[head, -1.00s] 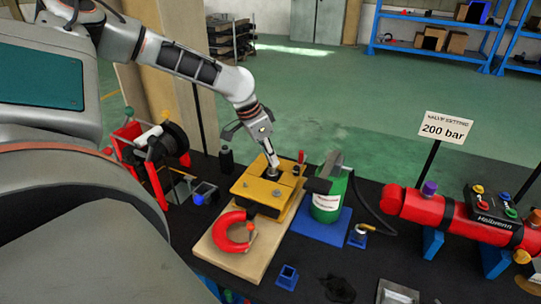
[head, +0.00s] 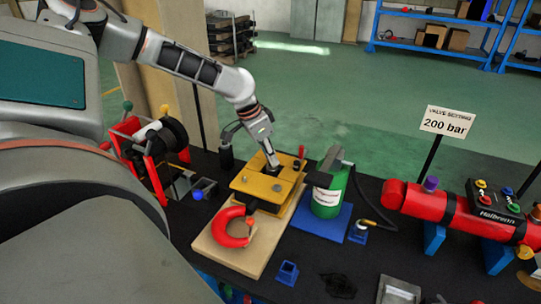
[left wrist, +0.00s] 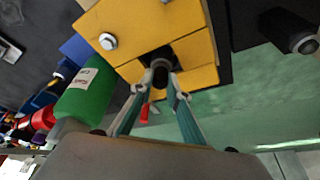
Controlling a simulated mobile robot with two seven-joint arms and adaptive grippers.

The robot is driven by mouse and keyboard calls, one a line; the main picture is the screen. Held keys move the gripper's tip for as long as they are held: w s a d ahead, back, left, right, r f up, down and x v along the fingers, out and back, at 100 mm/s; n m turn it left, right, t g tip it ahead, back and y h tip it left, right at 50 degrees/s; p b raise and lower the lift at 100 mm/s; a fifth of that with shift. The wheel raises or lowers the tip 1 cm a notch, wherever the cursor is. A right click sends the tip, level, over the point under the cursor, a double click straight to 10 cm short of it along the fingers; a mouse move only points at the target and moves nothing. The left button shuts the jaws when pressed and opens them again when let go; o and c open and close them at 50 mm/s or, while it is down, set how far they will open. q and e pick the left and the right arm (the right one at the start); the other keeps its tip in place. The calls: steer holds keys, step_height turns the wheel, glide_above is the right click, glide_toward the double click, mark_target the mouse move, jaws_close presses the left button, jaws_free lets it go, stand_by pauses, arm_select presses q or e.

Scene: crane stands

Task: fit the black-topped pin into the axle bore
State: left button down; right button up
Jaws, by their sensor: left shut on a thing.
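The yellow block (head: 252,186) stands on a pale wooden board, with a red hook (head: 232,236) in front of it. In the left wrist view the yellow block (left wrist: 195,55) has a dark opening (left wrist: 150,56) in its top. My left gripper (head: 272,166) points down over the block. In the left wrist view the fingertips (left wrist: 160,84) are closed around the black-topped pin (left wrist: 160,70), whose dark round top shows between them at the opening. The pin's lower part is hidden, so I cannot tell how deep it sits. My right gripper is not in view.
A green bottle (head: 328,200) stands on a blue mat close right of the block. A red cylinder (head: 440,207) and a 200 bar sign (head: 447,122) are farther right. A red-framed reel (head: 165,140) stands left. A small blue holder (head: 287,274) is in front.

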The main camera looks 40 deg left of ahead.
arm_select(q)
steer(key=shift+f, duration=0.2)
steer(key=c, duration=1.9)
jaws_free()
steer(key=shift+r, duration=0.15)
steer(key=shift+p+v, duration=0.8)
steer(key=shift+p, duration=0.1)
steer(key=p+v, duration=0.3)
steer(key=p, duration=0.1)
steer(key=shift+s, duration=0.1)
steer(key=shift+r, duration=0.1)
